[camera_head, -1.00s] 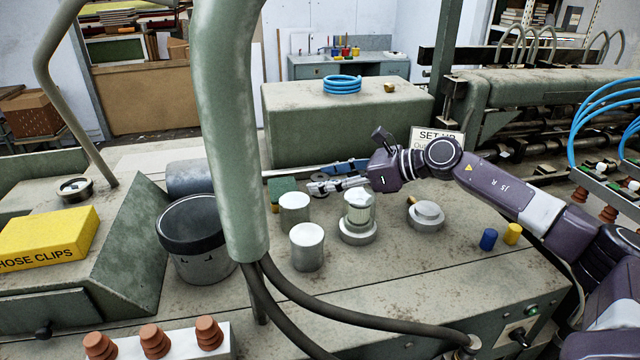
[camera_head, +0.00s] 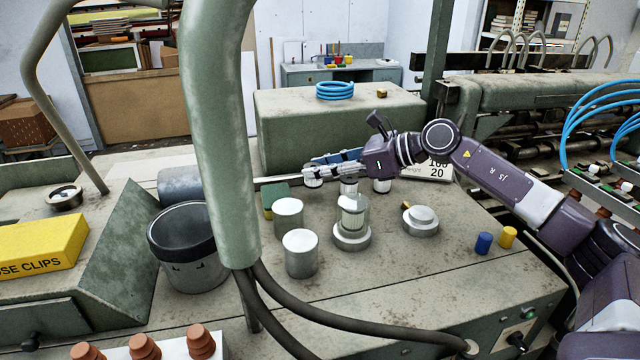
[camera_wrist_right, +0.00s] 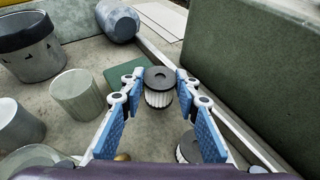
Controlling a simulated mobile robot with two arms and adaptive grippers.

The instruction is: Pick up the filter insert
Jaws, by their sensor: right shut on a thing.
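A second similar insert (camera_wrist_right: 188,150) stands closer to the palm. My left gripper is out of view.
A glass-walled jar (camera_head: 352,220) and grey cylinders (camera_head: 300,254) stand in front of the gripper. A dark-rimmed bucket (camera_head: 190,268) is at left. The large green block (camera_head: 335,125) rises close behind. A thick green post (camera_head: 220,130) crosses the view.

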